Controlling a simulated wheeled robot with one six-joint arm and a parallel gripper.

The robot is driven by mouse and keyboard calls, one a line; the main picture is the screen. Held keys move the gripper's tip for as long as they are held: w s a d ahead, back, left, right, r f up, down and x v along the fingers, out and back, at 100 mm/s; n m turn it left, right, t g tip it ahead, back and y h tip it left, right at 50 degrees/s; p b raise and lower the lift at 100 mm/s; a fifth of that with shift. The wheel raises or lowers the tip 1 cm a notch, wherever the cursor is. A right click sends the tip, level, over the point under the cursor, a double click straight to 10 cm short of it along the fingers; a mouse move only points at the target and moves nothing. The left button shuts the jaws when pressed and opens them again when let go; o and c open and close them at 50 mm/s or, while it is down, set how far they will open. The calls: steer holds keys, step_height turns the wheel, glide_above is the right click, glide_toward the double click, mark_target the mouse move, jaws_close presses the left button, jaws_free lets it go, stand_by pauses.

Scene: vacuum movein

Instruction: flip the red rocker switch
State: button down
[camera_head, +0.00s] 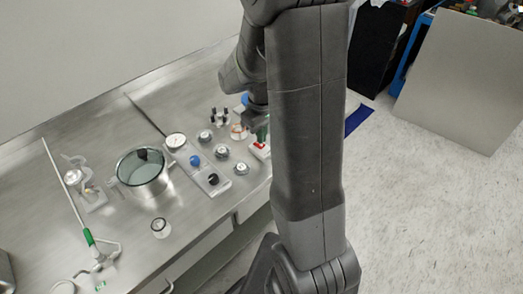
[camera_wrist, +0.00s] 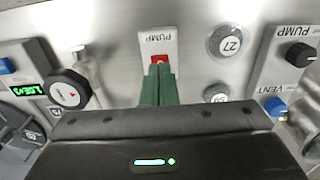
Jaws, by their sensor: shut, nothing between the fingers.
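The red rocker switch (camera_wrist: 158,59) sits in a white plate labelled PUMP (camera_wrist: 158,40), which reads upside down in the wrist view. My gripper (camera_wrist: 160,70) is shut and empty, with its green fingers together. Its fingertips are at the lower edge of the red rocker and cover part of it. I cannot tell whether they touch it. In the head view the white switch plate (camera_head: 261,152) shows at the right end of the bench, with my green fingertips (camera_head: 262,134) just at it. My arm hides part of that area.
A panel with a black PUMP knob (camera_wrist: 300,53) and a blue VENT knob (camera_wrist: 275,106) is farther right. A gauge (camera_wrist: 69,91) is at left. A glass-lidded pot (camera_head: 142,170) stands on the metal bench (camera_head: 30,190).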

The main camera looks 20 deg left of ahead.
steer(key=shift+f+b, duration=0.8)
steer(key=shift+f, duration=0.2)
stand_by(0.7)
steer(key=shift+r, duration=0.2)
steer(key=shift+r+p, duration=2.8)
steer(key=shift+r, duration=0.6)
steer(key=shift+f, duration=0.2)
